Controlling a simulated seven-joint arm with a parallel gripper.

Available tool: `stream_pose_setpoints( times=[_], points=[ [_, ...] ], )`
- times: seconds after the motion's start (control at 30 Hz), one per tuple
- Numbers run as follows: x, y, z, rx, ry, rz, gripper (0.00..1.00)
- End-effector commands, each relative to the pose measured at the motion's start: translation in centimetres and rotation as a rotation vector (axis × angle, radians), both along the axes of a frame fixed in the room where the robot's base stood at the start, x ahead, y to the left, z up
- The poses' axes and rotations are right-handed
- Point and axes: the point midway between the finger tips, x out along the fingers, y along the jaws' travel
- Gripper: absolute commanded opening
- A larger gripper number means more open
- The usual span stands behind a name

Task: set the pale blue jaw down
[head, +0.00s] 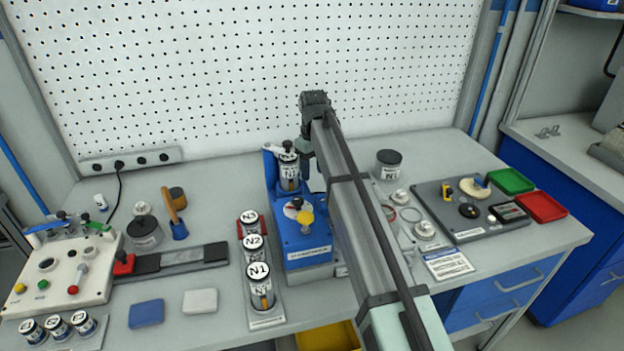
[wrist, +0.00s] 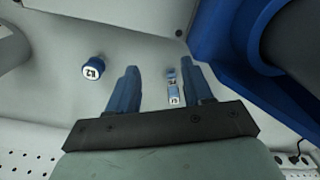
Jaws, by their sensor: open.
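In the wrist view, a small pale blue piece with a white, marked end (wrist: 173,90) shows between the two blue fingers of my gripper (wrist: 160,68). It looks like the pale blue jaw. The fingers stand apart, with a visible gap on both sides of the piece. It appears to be on the grey bench top (wrist: 150,30); I cannot tell its exact height. In the head view, my arm hides the piece and most of my gripper, which is behind the blue machine's right side.
The blue machine (head: 307,245) stands close by; its blue holder (wrist: 212,35) fills the wrist view's upper right. A round blue-and-white knob-like item (wrist: 93,68) is left of my fingers. A rack of labelled jars (head: 262,287) and a dark lidded jar (head: 388,164) stand on the bench.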

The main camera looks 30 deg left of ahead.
Motion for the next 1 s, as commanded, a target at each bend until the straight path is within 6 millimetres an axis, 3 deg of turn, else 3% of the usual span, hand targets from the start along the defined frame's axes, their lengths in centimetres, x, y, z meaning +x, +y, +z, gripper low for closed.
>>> stream_pose_setpoints(
  times=[0.43,1.0],
  points=[
    [0.2,0.2,7.4,0.002,-0.002,-0.001,0.51],
    [7.1,-6.0,6.3,-0.007,-0.093,-0.123,0.51]
  ],
)
